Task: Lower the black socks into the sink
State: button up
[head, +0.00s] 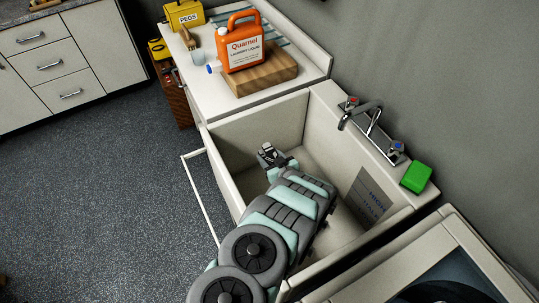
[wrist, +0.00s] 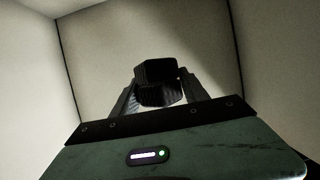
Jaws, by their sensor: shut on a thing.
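The pale sink (head: 252,124) is a deep square basin in the middle of the head view. My gripper (head: 270,156) reaches down inside it, between its walls. In the wrist view the black socks (wrist: 157,72) are a small dark bundle between the fingertips of my gripper (wrist: 158,92), which is shut on them. The sink's pale inner walls (wrist: 140,38) surround them there. In the head view my arm and gripper hide most of the socks and part of the basin floor, so their height above the floor cannot be told.
A tap (head: 362,116) stands on the sink's back ledge beside a green block (head: 416,177). An orange laundry liquid jug (head: 241,50) stands on a wooden board (head: 262,78) on the counter at left. A front-loading machine (head: 375,287) adjoins at lower right.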

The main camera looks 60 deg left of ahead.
notch_tip(320, 180, down, 8)
jog(key=b, duration=0.6)
jog(key=shift+f, duration=0.2)
jog(key=o, duration=1.5)
jog(key=shift+c, duration=0.2)
jog(key=p+v, duration=0.2)
jog(key=v, duration=0.5)
jog(key=shift+d+p, duration=0.3)
jog(key=shift+p, duration=0.1)
jog(key=shift+w+r, duration=0.1)
